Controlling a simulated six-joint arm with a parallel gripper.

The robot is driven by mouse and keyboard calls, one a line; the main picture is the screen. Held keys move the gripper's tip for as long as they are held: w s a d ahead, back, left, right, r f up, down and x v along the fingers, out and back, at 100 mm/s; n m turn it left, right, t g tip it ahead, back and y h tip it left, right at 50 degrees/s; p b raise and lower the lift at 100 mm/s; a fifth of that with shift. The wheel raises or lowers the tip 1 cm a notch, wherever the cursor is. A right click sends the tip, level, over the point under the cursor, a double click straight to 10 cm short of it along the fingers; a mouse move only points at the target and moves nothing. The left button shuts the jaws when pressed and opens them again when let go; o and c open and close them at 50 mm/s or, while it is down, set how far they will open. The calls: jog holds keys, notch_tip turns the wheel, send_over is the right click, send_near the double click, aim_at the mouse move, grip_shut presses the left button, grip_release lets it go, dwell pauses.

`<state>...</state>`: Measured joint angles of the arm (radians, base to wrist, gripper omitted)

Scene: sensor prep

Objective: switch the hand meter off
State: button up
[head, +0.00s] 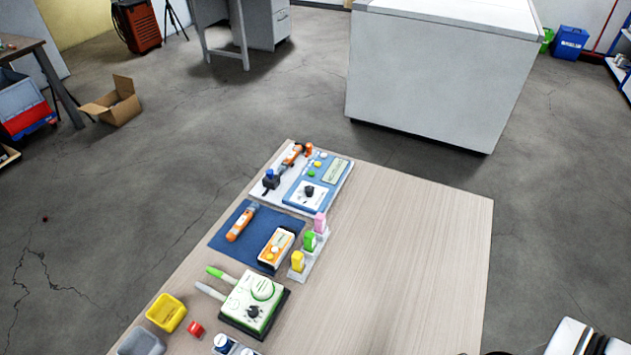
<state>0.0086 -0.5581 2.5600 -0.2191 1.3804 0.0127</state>
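A small orange handheld unit with a pale face (275,248), which looks like the hand meter, lies on a dark blue mat (222,240) at the left side of the table. Orange or yellow round buttons show on its face. Its display and switch state are too small to read. An orange pen-like tool (241,224) lies on the mat to its left, apart from it. My gripper is not in view; a white and black part at the bottom right corner may be my arm.
Behind the mat is a board with a blue panel and dial (309,192). Yellow, green and pink pieces stand in a grey rack (307,264) to the right. A green-white dial unit (253,303) stands in front, near a yellow bin (166,312). The table's right half (400,260) is clear.

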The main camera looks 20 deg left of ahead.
grip_shut()
dwell(1.4)
